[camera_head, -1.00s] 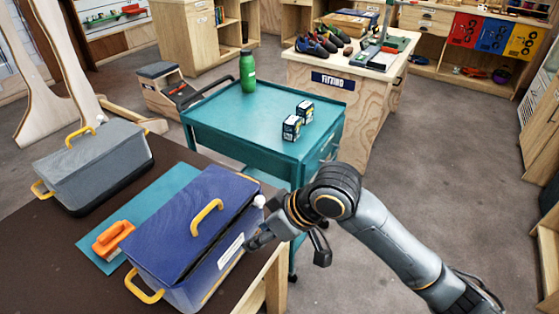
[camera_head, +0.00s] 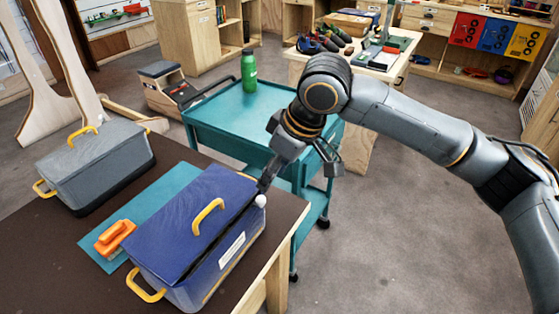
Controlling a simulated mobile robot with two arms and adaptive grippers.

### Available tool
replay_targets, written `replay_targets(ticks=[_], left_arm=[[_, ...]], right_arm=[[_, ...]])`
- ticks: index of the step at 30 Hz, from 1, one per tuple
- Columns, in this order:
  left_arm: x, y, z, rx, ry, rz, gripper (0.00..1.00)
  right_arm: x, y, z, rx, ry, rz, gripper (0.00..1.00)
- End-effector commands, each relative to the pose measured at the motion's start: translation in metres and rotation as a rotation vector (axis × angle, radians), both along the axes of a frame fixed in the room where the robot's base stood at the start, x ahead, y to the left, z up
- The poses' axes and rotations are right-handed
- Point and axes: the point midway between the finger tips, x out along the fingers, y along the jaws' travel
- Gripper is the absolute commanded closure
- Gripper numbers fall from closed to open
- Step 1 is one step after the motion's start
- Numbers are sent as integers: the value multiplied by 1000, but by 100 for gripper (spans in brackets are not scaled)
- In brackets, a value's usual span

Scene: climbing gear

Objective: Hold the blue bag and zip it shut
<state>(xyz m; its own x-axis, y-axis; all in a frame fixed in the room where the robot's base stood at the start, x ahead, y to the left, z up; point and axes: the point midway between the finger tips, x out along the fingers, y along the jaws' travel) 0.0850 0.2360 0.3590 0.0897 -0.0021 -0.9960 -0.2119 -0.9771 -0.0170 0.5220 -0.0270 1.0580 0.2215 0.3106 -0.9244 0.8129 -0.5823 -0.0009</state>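The blue bag (camera_head: 185,235) sits on the brown table, with yellow handles and a white label on its right side. Its lid lies over the body, and a dark seam runs along the right long side; I cannot tell how far the zip is closed. A small white ball, perhaps the zip pull (camera_head: 260,201), is at the bag's far right corner. My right gripper (camera_head: 298,178) is above and beyond that corner, its fingers spread and empty. One fingertip is close to the ball; I cannot tell if it touches. My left gripper is not in view.
A grey bag (camera_head: 95,165) and an orange tool (camera_head: 114,238) on a teal mat (camera_head: 150,205) share the table (camera_head: 60,260). A teal cart (camera_head: 225,120) with a green bottle (camera_head: 249,70) stands just behind. Open floor lies to the right.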

Motion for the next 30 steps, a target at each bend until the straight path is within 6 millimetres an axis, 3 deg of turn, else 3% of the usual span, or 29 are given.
replay_targets(ticks=[9,15,28,29,30], left_arm=[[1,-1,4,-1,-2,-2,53],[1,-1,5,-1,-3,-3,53],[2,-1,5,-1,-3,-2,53],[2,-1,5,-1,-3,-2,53],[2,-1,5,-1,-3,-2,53]], right_arm=[[13,20,-59,-1,2,2,54],[20,28,-83,0,0,1,54],[22,32,-93,0,-1,2,54],[22,32,-93,0,-1,2,56],[22,32,-93,0,-1,2,64]])
